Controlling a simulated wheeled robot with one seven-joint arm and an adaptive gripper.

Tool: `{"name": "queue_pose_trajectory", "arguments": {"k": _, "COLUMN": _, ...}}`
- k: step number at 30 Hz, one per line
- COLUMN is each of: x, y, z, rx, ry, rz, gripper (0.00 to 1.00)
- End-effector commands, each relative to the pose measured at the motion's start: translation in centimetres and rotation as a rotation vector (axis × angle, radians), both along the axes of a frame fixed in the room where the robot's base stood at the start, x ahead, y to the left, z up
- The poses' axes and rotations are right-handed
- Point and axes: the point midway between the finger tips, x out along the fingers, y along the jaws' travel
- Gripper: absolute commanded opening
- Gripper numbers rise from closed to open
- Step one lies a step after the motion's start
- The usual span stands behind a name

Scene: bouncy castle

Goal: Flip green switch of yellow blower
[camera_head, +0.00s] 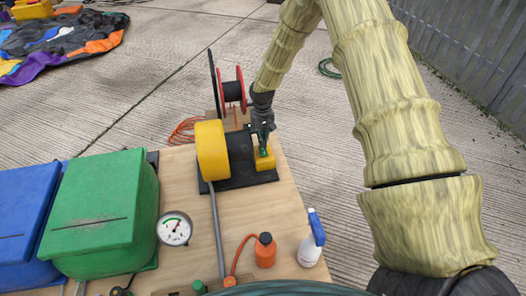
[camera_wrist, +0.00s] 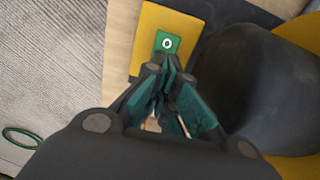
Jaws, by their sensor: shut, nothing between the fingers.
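The yellow blower (camera_head: 211,152) stands on a wooden table, with a dark motor body on its right side; this body also shows in the wrist view (camera_wrist: 235,75). A yellow switch box (camera_head: 265,163) sits at the blower's right end and shows in the wrist view (camera_wrist: 190,28). The green switch (camera_wrist: 166,43) on it bears a white ring mark. My gripper (camera_wrist: 165,70) is shut and empty, its fingertips just below the green switch in the wrist view. I cannot tell whether they touch it. In the head view my gripper (camera_head: 263,145) points down at the box and hides the switch.
A green box (camera_head: 100,205) and a blue box (camera_head: 25,215) stand left. A gauge (camera_head: 174,229), an orange bottle (camera_head: 265,250) and a spray bottle (camera_head: 311,243) stand in front. A red-flanged reel (camera_head: 240,90) is behind the blower. Bare table (camera_head: 285,205) lies to its right.

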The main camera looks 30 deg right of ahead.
Motion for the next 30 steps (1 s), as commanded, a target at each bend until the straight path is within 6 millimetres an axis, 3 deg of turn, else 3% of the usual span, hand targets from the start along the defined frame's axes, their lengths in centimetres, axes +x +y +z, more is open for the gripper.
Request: {"name": "queue_pose_trajectory", "arguments": {"k": 30, "x": 0.0, "y": -0.01, "z": -0.57, "rx": 0.0, "ry": 0.0, "rz": 0.0, "gripper": 0.0}}
